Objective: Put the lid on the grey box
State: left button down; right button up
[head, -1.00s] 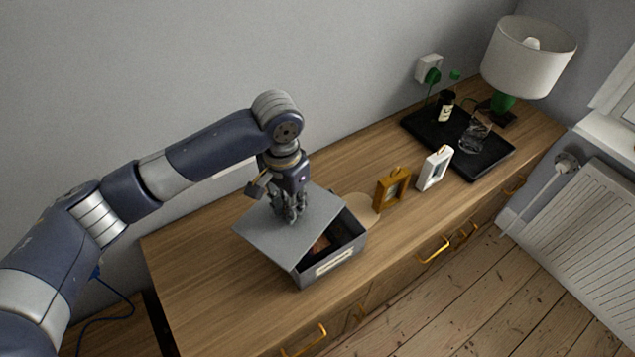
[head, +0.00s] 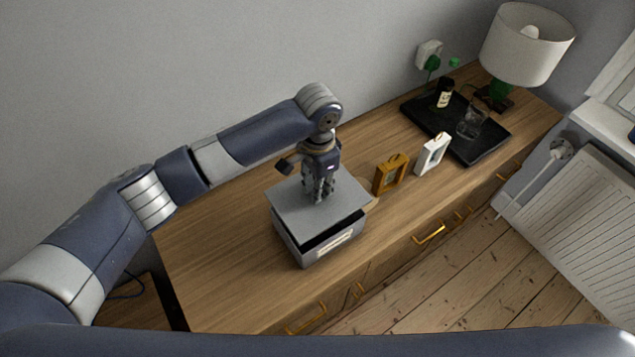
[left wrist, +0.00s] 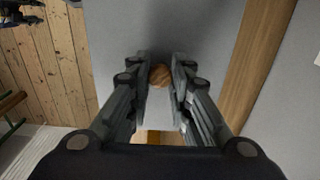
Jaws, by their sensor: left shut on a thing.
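The grey box (head: 318,252) stands on the wooden sideboard, with a pale label on its front. The flat grey lid (head: 345,206) is over the box and covers most of its opening. A dark gap shows between lid and box along the front right, so the lid is not flush there. My left gripper (head: 319,196) is above the lid, shut on its knob. In the left wrist view my left gripper (left wrist: 160,85) has the round wooden knob (left wrist: 160,75) between its fingers. My right gripper is not in view.
Right of the box stand an orange-brown frame (head: 391,174) and a white frame (head: 432,154). A round wooden piece (head: 373,203) shows partly behind the box. Farther right are a black tray (head: 480,149) with a bottle and glass, and a lamp (head: 527,45). The sideboard's left part (head: 220,255) is clear.

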pick_arm(q)
jog(key=shift+f+b, duration=0.35)
jog(key=shift+f, duration=1.1)
jog(key=shift+f+b, duration=0.45)
jog(key=shift+f, duration=0.95)
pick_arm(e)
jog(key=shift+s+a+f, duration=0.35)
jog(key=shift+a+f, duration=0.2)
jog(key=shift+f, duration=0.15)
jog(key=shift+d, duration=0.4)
pick_arm(q)
jog(key=shift+p, duration=0.3)
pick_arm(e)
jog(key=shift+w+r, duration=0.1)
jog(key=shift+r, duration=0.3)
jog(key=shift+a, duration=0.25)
pick_arm(q)
jog(key=shift+p, duration=0.35)
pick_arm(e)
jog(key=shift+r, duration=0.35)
